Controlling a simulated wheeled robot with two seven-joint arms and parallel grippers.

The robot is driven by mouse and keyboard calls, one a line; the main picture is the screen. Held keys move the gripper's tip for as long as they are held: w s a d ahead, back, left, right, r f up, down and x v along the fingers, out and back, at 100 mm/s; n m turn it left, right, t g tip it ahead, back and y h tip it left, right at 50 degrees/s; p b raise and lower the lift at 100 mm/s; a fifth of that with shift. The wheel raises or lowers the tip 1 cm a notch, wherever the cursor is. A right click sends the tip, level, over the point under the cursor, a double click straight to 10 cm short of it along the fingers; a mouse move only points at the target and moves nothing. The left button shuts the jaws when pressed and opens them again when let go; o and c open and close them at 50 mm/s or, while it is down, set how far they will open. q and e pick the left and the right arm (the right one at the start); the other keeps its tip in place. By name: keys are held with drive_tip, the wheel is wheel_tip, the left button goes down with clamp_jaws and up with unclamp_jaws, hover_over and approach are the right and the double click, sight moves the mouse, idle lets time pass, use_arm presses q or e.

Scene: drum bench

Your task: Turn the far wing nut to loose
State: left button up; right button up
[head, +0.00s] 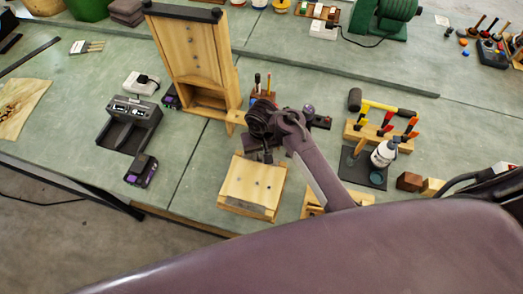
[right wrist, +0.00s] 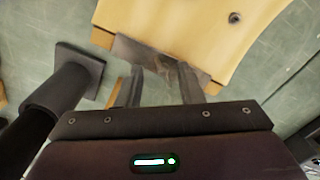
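A light wooden block (head: 250,186) with small dark fittings on its top lies near the front edge of the bench. It also shows in the right wrist view (right wrist: 205,22), with a metal plate (right wrist: 160,58) along its edge and one round dark fitting (right wrist: 235,18). I cannot make out which fitting is the far wing nut. My right gripper (head: 268,157) is over the far edge of the block. In the right wrist view its two fingers (right wrist: 161,88) are apart, near the metal plate, with nothing clearly between them. My left gripper is not in view.
A tall wooden stand (head: 190,50) rises behind the block. A dark device (head: 130,125) and a black and purple battery (head: 141,171) lie to the left. A rack with colored tools (head: 380,134), a mallet (head: 378,104) and a white bottle (head: 385,152) stand to the right.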

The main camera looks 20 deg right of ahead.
drive_tip(key=shift+a, duration=0.25)
drive_tip(key=shift+c, duration=1.3)
clamp_jaws()
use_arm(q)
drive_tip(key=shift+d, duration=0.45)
use_arm(e)
drive_tip(key=shift+n, duration=0.3)
drive_tip(key=n, duration=0.4)
drive_tip(key=shift+n, duration=2.2)
